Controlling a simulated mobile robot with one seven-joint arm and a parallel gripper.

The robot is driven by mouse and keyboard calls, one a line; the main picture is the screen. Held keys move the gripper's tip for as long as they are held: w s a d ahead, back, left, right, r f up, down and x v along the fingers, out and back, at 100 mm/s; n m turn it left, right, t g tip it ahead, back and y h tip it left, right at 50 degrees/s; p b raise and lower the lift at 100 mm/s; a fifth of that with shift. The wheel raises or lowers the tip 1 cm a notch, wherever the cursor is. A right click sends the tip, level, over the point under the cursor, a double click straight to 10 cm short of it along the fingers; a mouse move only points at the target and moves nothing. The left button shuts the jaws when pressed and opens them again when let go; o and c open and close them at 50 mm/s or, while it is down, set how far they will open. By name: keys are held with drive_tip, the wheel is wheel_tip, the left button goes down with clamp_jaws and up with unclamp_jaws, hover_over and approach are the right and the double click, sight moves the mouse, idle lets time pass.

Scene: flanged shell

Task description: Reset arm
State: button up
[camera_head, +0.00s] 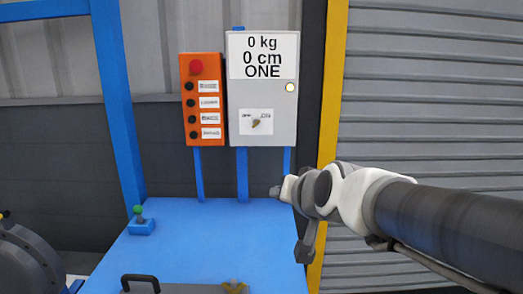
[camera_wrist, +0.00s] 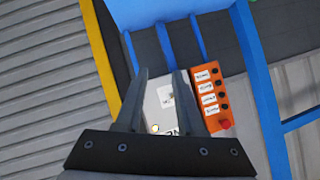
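My arm reaches in from the right in the head view, and my gripper (camera_head: 278,191) is at its end, over the right side of the blue platform. In the wrist view my gripper (camera_wrist: 161,75) shows two dark fingers with a clear gap between them. It is open and nothing is between the fingers. Beyond the gap, apart from the fingers, is the grey control box (camera_head: 262,110), which also shows in the wrist view (camera_wrist: 170,100). The box carries a display reading 0 kg, 0 cm, ONE.
An orange button panel (camera_head: 203,105) with a red knob stands left of the grey box. A yellow post (camera_head: 330,120) stands right.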

drive_tip(key=s+d+f+n+g+h, duration=0.1)
drive_tip(key=s+d+f+g, duration=0.25)
drive_tip(key=s, duration=0.55)
drive_tip(key=s+d+f+n+g+h, duration=0.1)
drive_tip(key=s+d+f+g+h, duration=0.1)
drive_tip(key=s+d+f, duration=0.5)
drive_tip(key=s+r+p, duration=0.1)
drive_tip(key=r+p, duration=0.5)
drive_tip(key=r, duration=0.1)
drive_tip(key=s+a+r+p, duration=0.1)
drive_tip(key=s+r+p, duration=0.1)
drive_tip(key=r+p, duration=0.5)
drive_tip(key=shift+s+r+p, duration=0.25)
drive_tip(key=shift+r+p, duration=0.05)
drive_tip(key=shift+r, duration=0.35)
